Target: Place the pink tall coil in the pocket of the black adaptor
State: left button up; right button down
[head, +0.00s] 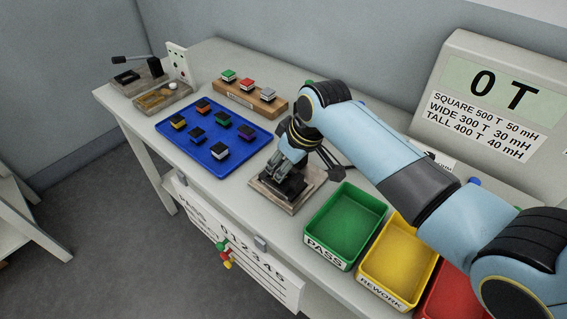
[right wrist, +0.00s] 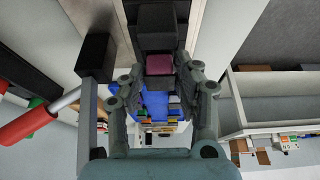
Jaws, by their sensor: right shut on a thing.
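My right gripper (head: 287,170) is shut, pointing down over a wooden-edged station (head: 262,190) at the front of the bench. In the right wrist view a pink block (right wrist: 160,64), seemingly the pink tall coil, lies between the fingers of the gripper (right wrist: 166,88), against a dark grey-black part (right wrist: 157,28). A black block (head: 291,187), likely the black adaptor, shows at the station under the fingers. The fingers hide the pink coil in the head view. I cannot tell whether it sits in the pocket. My left gripper is not in view.
A blue tray (head: 186,136) holds several black-topped coloured pieces. A wooden rack (head: 233,98) stands behind it. Green (head: 341,222), yellow (head: 391,262) and red (head: 450,301) bins stand to the right. A red-handled lever (right wrist: 30,125) shows left in the wrist view.

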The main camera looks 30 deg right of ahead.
jog(key=shift+f, duration=0.2)
jog(key=shift+f, duration=0.1)
jog(key=c, duration=1)
grip_release()
jog(key=shift+o, duration=0.2)
jog(key=v, duration=1.2)
